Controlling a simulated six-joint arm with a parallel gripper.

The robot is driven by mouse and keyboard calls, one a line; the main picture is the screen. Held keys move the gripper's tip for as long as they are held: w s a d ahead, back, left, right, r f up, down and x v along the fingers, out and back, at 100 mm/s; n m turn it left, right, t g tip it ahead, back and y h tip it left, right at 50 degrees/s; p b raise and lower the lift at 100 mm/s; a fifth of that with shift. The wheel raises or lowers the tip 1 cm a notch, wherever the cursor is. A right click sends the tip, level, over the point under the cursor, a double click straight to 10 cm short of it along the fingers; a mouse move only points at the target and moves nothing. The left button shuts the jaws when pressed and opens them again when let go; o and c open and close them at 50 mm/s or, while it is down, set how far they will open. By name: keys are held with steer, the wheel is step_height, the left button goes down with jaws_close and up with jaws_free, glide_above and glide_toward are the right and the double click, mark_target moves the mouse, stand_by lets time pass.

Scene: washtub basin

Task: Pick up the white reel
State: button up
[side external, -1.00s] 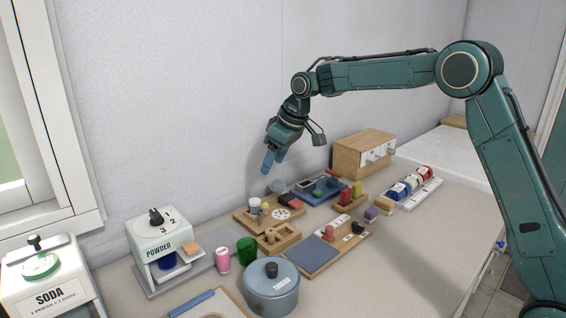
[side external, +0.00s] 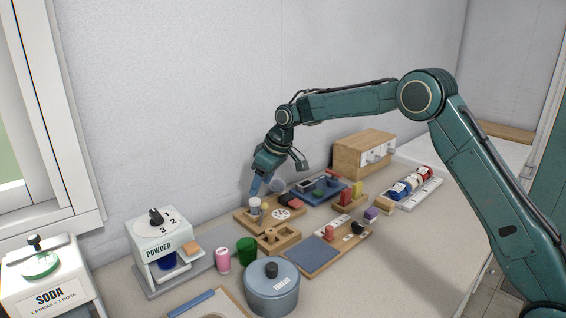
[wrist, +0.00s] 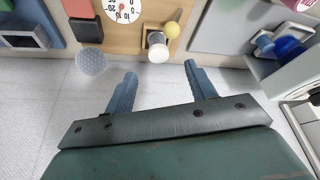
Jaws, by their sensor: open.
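The white reel (side external: 255,205), a small upright spool with a pale top, stands at the back left of a wooden tray (side external: 242,218). In the wrist view the reel (wrist: 158,52) shows ahead of the fingertips, between their lines. My gripper (side external: 256,189) is just above and beside the reel in the side view. In the wrist view my gripper (wrist: 157,76) has its two blue fingers spread apart, with nothing between them. I cannot tell whether a finger touches the reel.
A white numbered dial (wrist: 124,9) is on the same tray. A grey ribbed cup-like thing (wrist: 91,62) is beside the tray, near one finger. The wall (side external: 180,120) is close behind.

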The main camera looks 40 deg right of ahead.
mark_target(255, 200)
steer(key=shift+x, duration=1.35)
steer(key=shift+x, duration=2.55)
steer(key=shift+d, duration=0.15)
steer(key=c, duration=1.2)
steer(key=shift+o, duration=0.2)
steer(key=shift+r, duration=0.1)
step_height(255, 200, up, 20)
